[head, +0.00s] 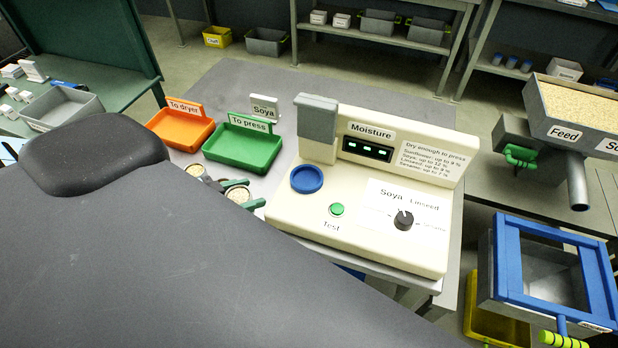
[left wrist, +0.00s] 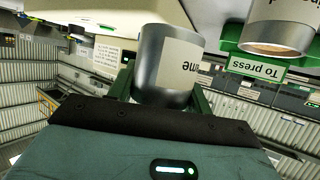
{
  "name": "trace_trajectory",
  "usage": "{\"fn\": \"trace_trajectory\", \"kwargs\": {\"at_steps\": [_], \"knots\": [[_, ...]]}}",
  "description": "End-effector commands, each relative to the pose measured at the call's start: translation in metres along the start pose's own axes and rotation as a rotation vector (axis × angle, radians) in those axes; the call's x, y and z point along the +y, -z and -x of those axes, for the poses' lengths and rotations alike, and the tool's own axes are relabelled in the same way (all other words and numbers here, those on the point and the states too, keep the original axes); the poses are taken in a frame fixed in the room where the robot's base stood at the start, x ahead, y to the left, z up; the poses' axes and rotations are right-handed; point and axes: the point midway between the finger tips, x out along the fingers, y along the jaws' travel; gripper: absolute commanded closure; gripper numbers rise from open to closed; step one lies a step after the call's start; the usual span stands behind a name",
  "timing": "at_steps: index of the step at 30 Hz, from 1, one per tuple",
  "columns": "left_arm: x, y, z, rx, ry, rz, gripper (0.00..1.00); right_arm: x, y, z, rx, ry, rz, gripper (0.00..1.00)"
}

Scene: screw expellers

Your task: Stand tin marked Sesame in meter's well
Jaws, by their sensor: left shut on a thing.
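My left gripper (head: 243,194) is shut on a silver tin (head: 238,196), seen from above with pale contents. In the left wrist view the held tin (left wrist: 167,62) has a pale label whose visible letters end in "me", upside down, fitting Sesame. The cream moisture meter (head: 365,200) stands to the right, with its round blue well (head: 307,179) empty. The held tin is left of the well, beside the meter's left edge. My right gripper is not in view.
Another tin (head: 195,170) stands left of the held one; in the left wrist view a tin (left wrist: 278,35) reads partly as Linseed. The green To press tray (head: 243,147) and orange To dryer tray (head: 180,128) are behind. A grey hood (head: 317,118) rises behind the well.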

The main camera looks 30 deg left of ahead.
Motion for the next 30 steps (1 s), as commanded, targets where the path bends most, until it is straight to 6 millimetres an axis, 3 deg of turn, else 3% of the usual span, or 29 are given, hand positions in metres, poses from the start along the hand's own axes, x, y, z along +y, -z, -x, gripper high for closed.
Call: {"fn": "trace_trajectory", "kwargs": {"at_steps": [6, 13, 30], "knots": [[0.001, -0.001, 0.008, 0.001, -0.037, -0.015, 0.78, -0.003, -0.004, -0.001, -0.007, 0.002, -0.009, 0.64], [0.001, 0.002, 0.004, 0.005, -0.036, -0.016, 0.78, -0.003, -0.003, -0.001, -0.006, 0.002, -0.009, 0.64], [0.003, 0.031, -0.063, 0.008, -0.034, -0.016, 0.78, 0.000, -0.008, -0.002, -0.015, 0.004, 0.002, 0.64]]}}
